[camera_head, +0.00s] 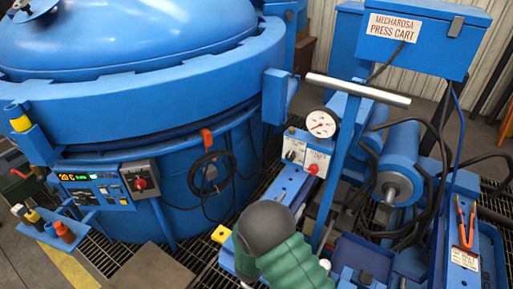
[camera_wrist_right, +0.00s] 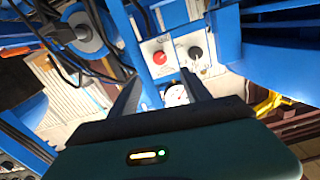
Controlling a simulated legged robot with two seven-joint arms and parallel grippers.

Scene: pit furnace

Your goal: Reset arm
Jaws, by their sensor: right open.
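My right arm (camera_head: 285,258), with a green ribbed sleeve and dark grey joint, reaches up from the bottom centre of the head view. Its gripper (camera_wrist_right: 160,77) shows in the right wrist view with two dark fingers spread apart and nothing between them. The fingers point toward a control panel with a red knob (camera_wrist_right: 160,57) and a black knob (camera_wrist_right: 195,52). A round white gauge (camera_wrist_right: 176,95) shows between the fingers, beyond them. In the head view the joint hides most of the gripper. My left gripper is in neither view.
The blue press cart (camera_head: 420,42) stands at the right, with a crossbar handle (camera_head: 357,90), a gauge (camera_head: 321,124), a cylinder (camera_head: 398,178) and looping cables. The large blue furnace (camera_head: 130,95) fills the left. Floor grating lies between.

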